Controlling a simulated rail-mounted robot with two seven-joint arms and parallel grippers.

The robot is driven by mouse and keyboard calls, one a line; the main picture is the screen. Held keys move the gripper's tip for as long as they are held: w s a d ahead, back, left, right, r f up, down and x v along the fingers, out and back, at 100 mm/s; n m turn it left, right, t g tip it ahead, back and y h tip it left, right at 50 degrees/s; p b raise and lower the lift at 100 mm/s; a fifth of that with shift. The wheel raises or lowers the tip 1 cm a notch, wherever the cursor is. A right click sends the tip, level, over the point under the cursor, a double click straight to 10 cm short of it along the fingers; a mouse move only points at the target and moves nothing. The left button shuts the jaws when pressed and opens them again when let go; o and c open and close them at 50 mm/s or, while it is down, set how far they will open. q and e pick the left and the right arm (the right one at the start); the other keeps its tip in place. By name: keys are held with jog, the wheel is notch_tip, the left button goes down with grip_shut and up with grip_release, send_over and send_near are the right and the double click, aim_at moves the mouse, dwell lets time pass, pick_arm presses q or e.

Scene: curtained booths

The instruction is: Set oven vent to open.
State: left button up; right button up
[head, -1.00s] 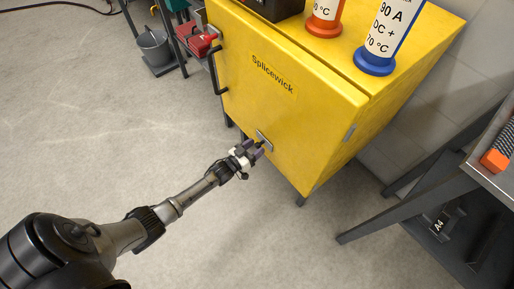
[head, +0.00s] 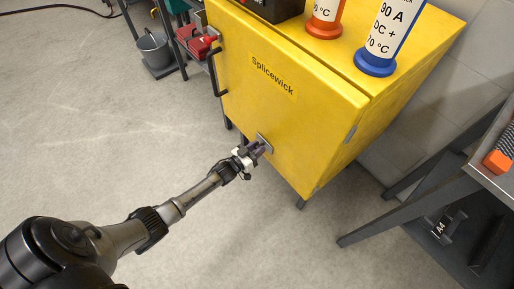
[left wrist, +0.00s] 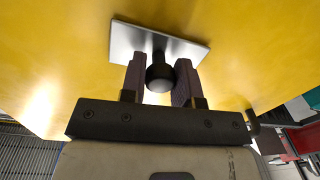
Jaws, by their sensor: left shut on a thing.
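The oven is a yellow cabinet (head: 290,115) labelled "Splicewick". Its vent is a small metal plate (head: 265,141) low on the front; the plate (left wrist: 185,42) fills the top middle of the left wrist view. A black round knob (left wrist: 159,74) stands out from the plate, between the fingers of my left gripper (left wrist: 160,80). In the head view my left gripper (head: 258,151) is at the plate and hides the knob. It is shut on the knob. The vent's setting cannot be read. My right gripper is not in view.
A black door handle (head: 215,75) is on the oven's left edge. Orange (head: 324,25) and blue (head: 376,60) canisters stand on top. A metal table (head: 480,175) is at the right. A grey bucket (head: 153,47) stands at the back left. The floor at left is clear.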

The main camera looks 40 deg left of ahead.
pick_arm(q)
grip_shut()
jog(key=shift+d, duration=0.1)
jog(key=d+p, duration=0.1)
jog(key=d, duration=0.1)
jog(key=s+d+p, duration=0.1)
jog(key=d, duration=0.2)
jog(key=d+p, duration=0.1)
jog(key=d, duration=0.2)
jog(key=shift+s+d, duration=0.2)
jog(key=shift+s, duration=0.15)
jog(key=shift+d, duration=0.35)
jog(key=shift+a, duration=0.15)
